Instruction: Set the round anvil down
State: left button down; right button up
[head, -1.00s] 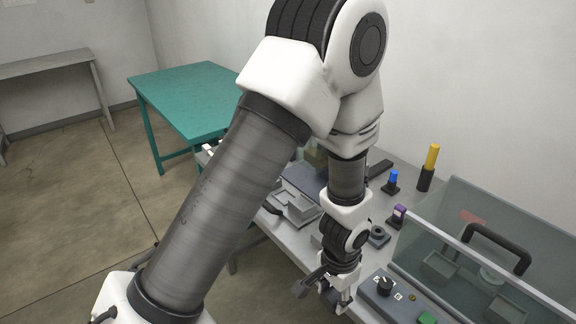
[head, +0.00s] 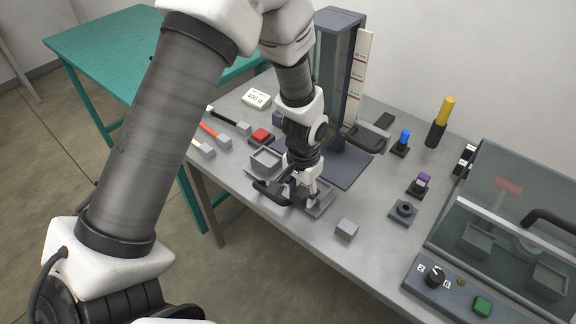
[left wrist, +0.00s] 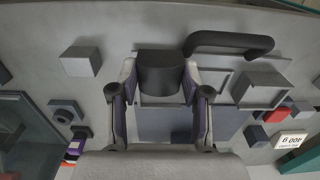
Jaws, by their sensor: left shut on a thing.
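In the left wrist view the round anvil, a dark grey cylinder (left wrist: 160,72), sits between the two fingers of my left gripper (left wrist: 160,92), which is shut on it. In the head view my left gripper (head: 302,197) points down over the right part of a grey tray (head: 265,161) near the table's front edge. The arm and fingers mostly hide the anvil there. Whether the anvil touches the tray cannot be told. My right gripper is in neither view.
A black handle (left wrist: 228,42) lies close by the anvil. A grey cube (head: 346,229) stands right of the tray. A dark column (head: 340,80) with a scale rises behind. A clear-walled box (head: 510,200) stands at right, and a ringed grey block (head: 403,211) sits before it.

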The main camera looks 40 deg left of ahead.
pick_arm(q)
jog(key=w+a, duration=0.2)
jog(key=w+a+p, duration=0.1)
jog(key=w+a, duration=0.1)
jog(key=a, duration=0.1)
jog(key=w+a+f+p, duration=0.1)
jog(key=w+a, duration=0.1)
jog(key=w, duration=0.1)
jog(key=shift+a, duration=0.4)
jog(key=f, duration=0.1)
jog(key=a+f+p, duration=0.1)
jog(key=f, duration=0.1)
jog(key=shift+w+f, duration=0.1)
jog(key=shift+w, duration=0.1)
jog(key=shift+d+f, duration=0.1)
jog(key=shift+f, duration=0.2)
jog(key=shift+d, duration=0.1)
jog(key=shift+f, duration=0.15)
jog(key=c, duration=0.5)
grip_release()
jog(key=shift+c, duration=0.2)
